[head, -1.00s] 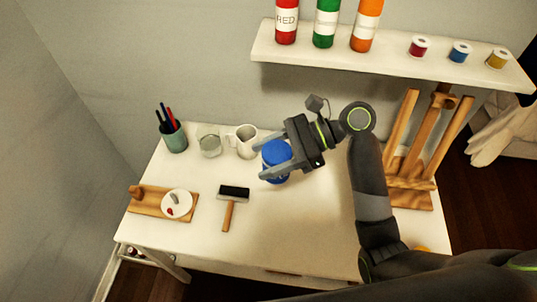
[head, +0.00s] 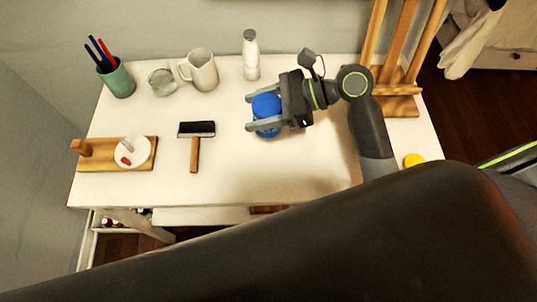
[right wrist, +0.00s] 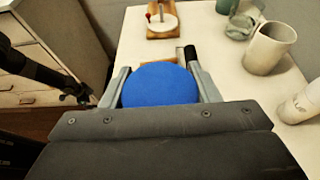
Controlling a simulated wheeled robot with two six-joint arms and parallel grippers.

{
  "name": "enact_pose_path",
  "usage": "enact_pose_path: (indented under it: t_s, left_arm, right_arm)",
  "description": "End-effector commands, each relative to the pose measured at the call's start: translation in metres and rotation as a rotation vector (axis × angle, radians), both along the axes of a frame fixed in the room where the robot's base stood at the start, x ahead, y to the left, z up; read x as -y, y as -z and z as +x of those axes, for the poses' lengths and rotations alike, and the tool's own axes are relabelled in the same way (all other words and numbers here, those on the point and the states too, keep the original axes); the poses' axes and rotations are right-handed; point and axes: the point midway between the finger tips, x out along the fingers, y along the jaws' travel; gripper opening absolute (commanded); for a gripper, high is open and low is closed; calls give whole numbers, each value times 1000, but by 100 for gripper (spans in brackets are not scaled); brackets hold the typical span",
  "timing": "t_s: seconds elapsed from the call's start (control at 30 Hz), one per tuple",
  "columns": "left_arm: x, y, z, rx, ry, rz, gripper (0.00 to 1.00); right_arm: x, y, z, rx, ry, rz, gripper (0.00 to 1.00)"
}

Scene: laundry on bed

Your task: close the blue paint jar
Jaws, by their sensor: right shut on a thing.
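The blue paint jar (head: 267,104) stands on the white table, with a round blue top. My right gripper (head: 249,112) reaches in from the right and is shut on the blue top, one finger on each side. In the right wrist view, the blue top (right wrist: 160,85) is a smooth disc between the two fingers (right wrist: 162,82). The fingers and palm hide much of the jar, and I cannot tell whether the lid is seated. A dark arm, likely my left, shows at the left of the right wrist view; its small, dark gripper end (right wrist: 82,94) is unclear.
On the table (head: 330,180) are a squeegee-like tool (head: 196,130), a wooden board (head: 95,155) with a white dish, a pen cup (head: 118,80), a glass (head: 162,82), a mug (head: 201,70), a white bottle (head: 251,55) and an easel (head: 398,90). The front middle is clear.

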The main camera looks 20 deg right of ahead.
Motion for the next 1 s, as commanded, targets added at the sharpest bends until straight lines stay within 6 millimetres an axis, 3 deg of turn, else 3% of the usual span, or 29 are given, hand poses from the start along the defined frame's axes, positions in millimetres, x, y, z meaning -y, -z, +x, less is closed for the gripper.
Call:
enact_pose_path:
  t_s: [0.47,0.8,1.0]
  left_arm:
    - [0,6,0,1,0,0,100]
    - [0,20,0,1,0,0,100]
    - [0,20,0,0,0,0,100]
  right_arm:
    - [2,6,-1,2,16,2,0]
    - [2,60,-2,-1,16,4,0]
    - [2,67,-1,2,14,2,0]
